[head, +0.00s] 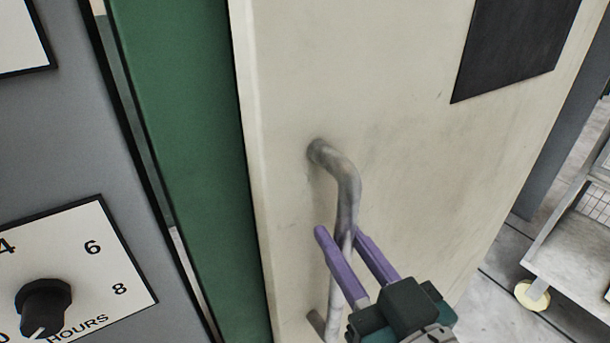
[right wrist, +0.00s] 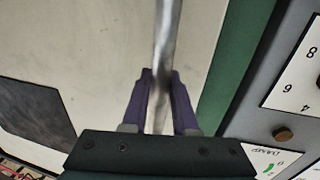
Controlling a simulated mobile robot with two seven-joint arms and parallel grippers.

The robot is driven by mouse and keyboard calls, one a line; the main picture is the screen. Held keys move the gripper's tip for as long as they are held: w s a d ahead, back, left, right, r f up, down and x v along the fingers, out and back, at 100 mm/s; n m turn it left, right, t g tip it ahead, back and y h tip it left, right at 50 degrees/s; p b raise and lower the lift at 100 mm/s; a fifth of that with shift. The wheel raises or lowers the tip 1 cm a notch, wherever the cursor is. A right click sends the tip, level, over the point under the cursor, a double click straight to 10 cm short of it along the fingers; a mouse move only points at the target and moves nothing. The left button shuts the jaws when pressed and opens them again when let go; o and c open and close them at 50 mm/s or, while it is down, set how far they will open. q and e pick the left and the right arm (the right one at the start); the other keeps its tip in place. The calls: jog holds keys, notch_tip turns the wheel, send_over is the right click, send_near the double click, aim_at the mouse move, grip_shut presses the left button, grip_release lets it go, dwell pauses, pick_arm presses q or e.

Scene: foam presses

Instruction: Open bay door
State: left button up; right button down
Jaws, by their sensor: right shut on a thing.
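The bay door (head: 420,150) is a cream panel with a dark rectangular plate on its upper right. It also fills much of the right wrist view (right wrist: 90,50). A grey metal bar handle (head: 347,190) runs down the door near its left edge. My right gripper (head: 340,233) comes in from the lower right, its purple fingers on both sides of the handle bar and shut on it. In the right wrist view the bar (right wrist: 166,45) passes between the two fingers. The door's left edge lies beside a green frame (head: 185,120); I cannot tell how wide any gap is. My left gripper is out of view.
A grey panel at the left bears a timer dial with a black knob (head: 43,305). A pale wheeled cart (head: 580,265) stands on the floor beyond the door's right edge. Some grey floor (head: 505,285) is clear between them.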

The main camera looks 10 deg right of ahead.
jog(key=c, duration=0.7)
grip_release()
jog(key=shift+s, duration=0.1)
jog(key=s, duration=0.3)
jog(key=s+d, duration=0.1)
jog(key=s, duration=0.2)
jog(key=s+d, duration=0.1)
jog(key=s, duration=0.2)
jog(key=shift+s+b, duration=0.25)
jog(key=shift+b, duration=0.15)
